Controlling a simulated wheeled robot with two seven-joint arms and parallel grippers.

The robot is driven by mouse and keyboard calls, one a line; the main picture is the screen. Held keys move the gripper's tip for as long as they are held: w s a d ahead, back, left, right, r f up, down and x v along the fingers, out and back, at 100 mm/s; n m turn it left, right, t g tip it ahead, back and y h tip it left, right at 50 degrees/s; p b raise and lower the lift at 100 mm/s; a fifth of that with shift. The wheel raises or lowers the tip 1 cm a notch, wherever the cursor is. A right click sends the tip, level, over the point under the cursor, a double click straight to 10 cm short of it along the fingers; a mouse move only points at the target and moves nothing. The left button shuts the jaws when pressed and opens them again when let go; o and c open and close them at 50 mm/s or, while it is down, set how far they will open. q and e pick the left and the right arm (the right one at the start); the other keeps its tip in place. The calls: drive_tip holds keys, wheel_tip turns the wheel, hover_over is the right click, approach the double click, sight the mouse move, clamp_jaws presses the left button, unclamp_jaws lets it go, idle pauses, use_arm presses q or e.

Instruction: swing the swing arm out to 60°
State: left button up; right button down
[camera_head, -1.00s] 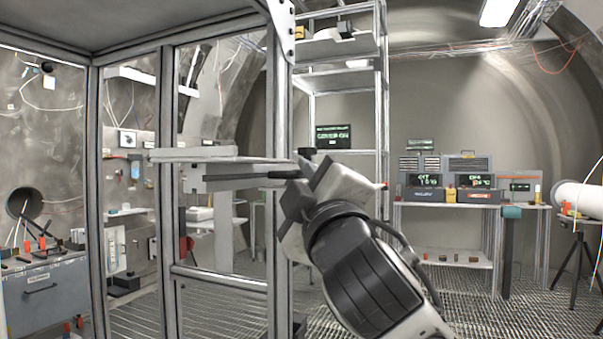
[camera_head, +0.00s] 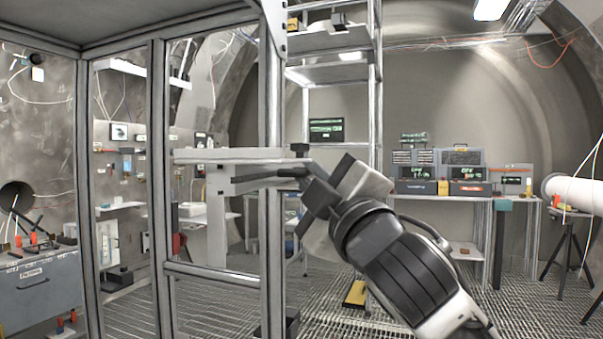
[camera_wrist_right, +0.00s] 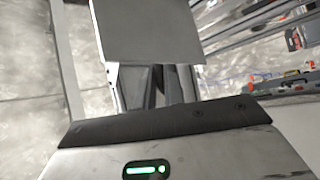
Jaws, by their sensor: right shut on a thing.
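The swing arm (camera_head: 225,155) is a light grey horizontal bar in the head view, seen through the metal frame, with a pale upright piece (camera_head: 218,210) below it. A small dark knob (camera_head: 300,148) sits at its right end. My right gripper (camera_head: 262,178) comes in from the right, its dark fingers shut at the bar's right part; the exact contact is hard to see. In the right wrist view, a flat grey plate (camera_wrist_right: 145,32) covers the far part of the fingers (camera_wrist_right: 160,85). My left gripper is not in view.
The metal frame's posts (camera_head: 270,230) stand close on the left, beside my right gripper. A tall shelf rack (camera_head: 373,110) stands behind. A bench with instruments (camera_head: 450,187) is at the back right. A tripod (camera_head: 568,245) holds a white tube. The grating floor between is mostly clear.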

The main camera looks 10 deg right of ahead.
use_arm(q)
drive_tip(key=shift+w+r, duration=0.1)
use_arm(e)
drive_tip(key=c, duration=1.8)
unclamp_jaws()
drive_tip(key=shift+o, duration=0.2)
